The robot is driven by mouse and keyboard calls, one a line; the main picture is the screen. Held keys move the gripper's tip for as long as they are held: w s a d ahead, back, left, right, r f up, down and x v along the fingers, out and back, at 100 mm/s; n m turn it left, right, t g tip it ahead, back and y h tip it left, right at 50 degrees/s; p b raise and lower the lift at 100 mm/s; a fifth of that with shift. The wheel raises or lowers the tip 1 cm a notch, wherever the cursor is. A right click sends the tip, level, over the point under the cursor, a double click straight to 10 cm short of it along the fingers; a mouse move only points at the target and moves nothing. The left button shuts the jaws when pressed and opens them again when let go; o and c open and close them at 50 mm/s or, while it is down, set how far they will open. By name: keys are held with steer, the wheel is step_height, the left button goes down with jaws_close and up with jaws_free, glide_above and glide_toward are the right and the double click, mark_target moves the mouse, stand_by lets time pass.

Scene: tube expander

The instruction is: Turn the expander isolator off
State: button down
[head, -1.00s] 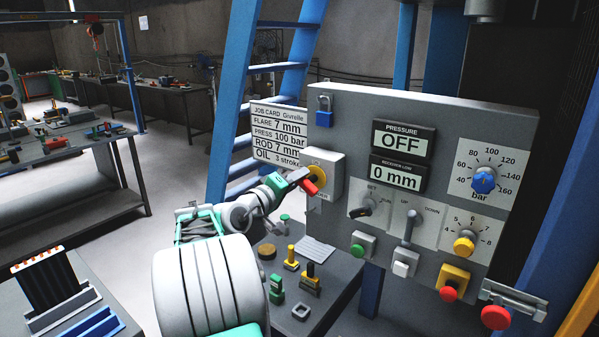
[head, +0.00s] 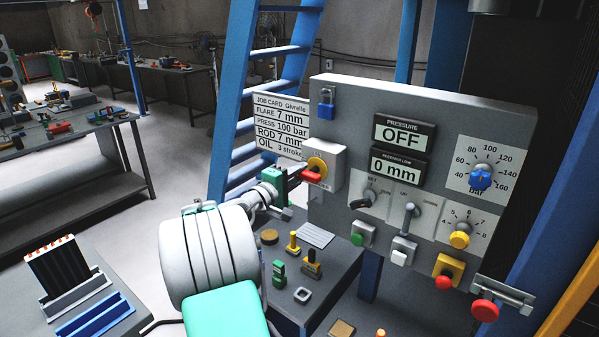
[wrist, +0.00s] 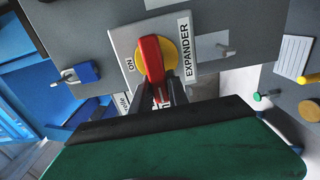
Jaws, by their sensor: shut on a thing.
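The isolator is a red handle (head: 313,175) on a yellow disc (head: 317,162), mounted on a light grey box at the panel's left edge. In the wrist view the red handle (wrist: 152,62) lies between my dark fingers, with the yellow disc (wrist: 170,55) behind it. The handle runs crosswise to the direction of the ON label (wrist: 130,66), not pointing at it. The EXPANDER label (wrist: 187,47) is readable. Another label by the fingertips is mostly hidden. My gripper (head: 299,174) is shut on the handle; it also shows in the wrist view (wrist: 157,85).
The pressure display (head: 403,134) reads OFF and the one below reads 0 mm. A blue padlock (head: 326,108) hangs above the isolator. Knobs, a lever and buttons fill the panel to the right. Small tools stand on the low bench (head: 330,270) below. A blue ladder (head: 240,95) stands behind.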

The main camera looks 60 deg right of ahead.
steer(key=c, duration=1.3)
jaws_free()
steer(key=shift+a, duration=0.1)
steer(key=a, duration=0.2)
steer(key=w+a+b, duration=0.1)
steer(key=a, duration=0.2)
steer(key=a+b, duration=0.1)
steer(key=a, duration=0.1)
steer(key=shift+w+a, duration=0.25)
